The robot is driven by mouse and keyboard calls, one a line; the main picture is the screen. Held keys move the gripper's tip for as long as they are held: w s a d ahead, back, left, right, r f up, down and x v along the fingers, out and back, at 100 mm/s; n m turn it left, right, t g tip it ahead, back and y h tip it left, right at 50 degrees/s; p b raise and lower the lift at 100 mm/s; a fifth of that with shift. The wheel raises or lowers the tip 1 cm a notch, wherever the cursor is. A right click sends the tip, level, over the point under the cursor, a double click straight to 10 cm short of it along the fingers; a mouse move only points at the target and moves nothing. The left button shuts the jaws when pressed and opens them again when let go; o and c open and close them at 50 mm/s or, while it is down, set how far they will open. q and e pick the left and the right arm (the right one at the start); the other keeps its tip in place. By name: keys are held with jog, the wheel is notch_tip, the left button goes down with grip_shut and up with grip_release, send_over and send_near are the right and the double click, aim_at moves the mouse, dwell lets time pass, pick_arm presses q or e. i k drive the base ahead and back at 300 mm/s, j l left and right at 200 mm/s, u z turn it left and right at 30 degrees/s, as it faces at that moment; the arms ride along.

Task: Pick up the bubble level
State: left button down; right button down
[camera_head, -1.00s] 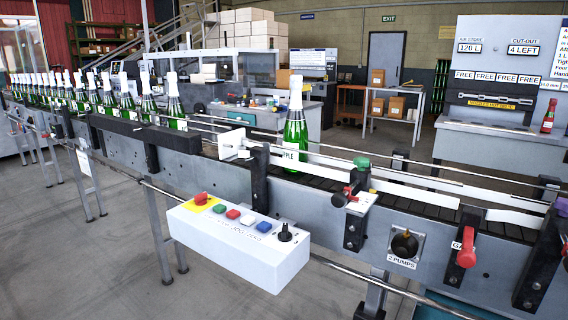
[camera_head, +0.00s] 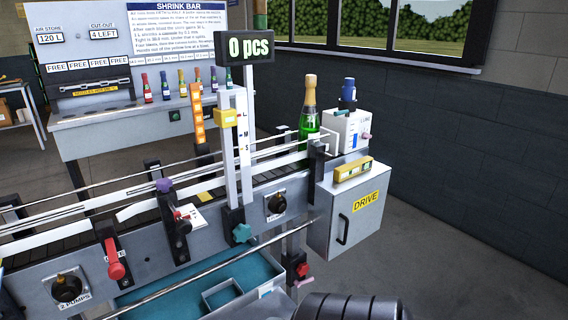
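The bubble level (camera_head: 353,169) is a short yellow bar. It lies on top of the grey drive cabinet (camera_head: 346,212) at the right end of the conveyor, near the cabinet's front edge. Nothing is holding it. Dark rounded parts, seemingly of my own arm, show at the bottom edge, below and apart from the level. No gripper fingers show in this view.
A green bottle (camera_head: 309,112) with gold foil stands at the conveyor end, behind the level. A white box (camera_head: 350,132) with a blue-topped item stands just behind the level. A tall post carries a counter sign (camera_head: 249,47). Open floor lies right of the cabinet.

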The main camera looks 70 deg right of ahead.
aim_at(343, 172)
jog(key=z, duration=2.75)
jog(key=i+l+z, duration=0.2)
jog(key=i, duration=0.2)
jog(key=i+l+z, duration=0.2)
jog(key=i, duration=0.2)
jog(key=i+l+z, duration=0.2)
jog(key=i, duration=0.2)
jog(key=j, duration=0.1)
